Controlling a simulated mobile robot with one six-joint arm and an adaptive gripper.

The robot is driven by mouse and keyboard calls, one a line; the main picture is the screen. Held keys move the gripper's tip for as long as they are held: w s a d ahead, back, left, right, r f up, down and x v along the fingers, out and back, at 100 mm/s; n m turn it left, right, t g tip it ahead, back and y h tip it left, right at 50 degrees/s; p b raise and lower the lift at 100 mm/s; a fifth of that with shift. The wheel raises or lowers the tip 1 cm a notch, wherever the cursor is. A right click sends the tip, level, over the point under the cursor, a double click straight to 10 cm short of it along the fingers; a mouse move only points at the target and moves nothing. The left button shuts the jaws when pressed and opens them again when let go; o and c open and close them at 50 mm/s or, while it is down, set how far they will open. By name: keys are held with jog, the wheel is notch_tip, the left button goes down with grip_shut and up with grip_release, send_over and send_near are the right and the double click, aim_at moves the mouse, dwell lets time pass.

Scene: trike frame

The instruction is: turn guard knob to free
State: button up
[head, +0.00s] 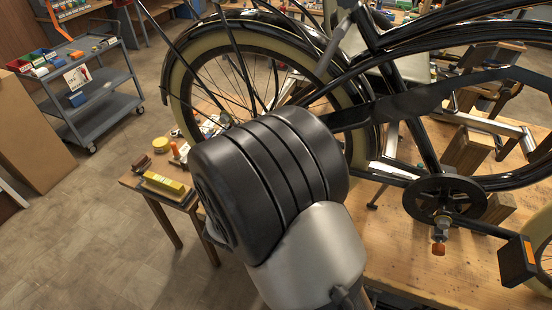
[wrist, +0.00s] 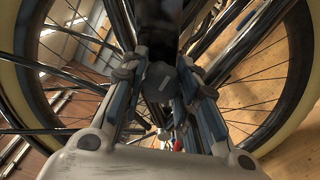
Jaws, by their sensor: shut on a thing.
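In the wrist view my gripper (wrist: 158,72) has its two fingers on either side of a dark knob (wrist: 160,86) and is shut on it. The knob's face carries a short pale line, slightly tilted. The fingers partly cover the knob's sides. A black trike part rises behind it, between the wheels. In the head view my thick dark arm hides the gripper and the knob. The black chain guard (head: 435,98) runs to the right from behind my arm, above the crank (head: 445,200).
A wheel with a cream tyre (head: 178,88) stands close behind my arm. The trike is over a wooden workbench (head: 400,255). A grey cart (head: 95,92) is farther back. Floor at lower left is clear.

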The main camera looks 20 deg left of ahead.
jog(key=shift+f+m+b, duration=0.1)
jog(key=shift+m+b, duration=0.4)
jog(key=shift+b, duration=0.25)
jog(key=o, duration=1.1)
jog(key=s, duration=0.8)
jog(key=s+a, duration=0.1)
jog(key=s, duration=0.3)
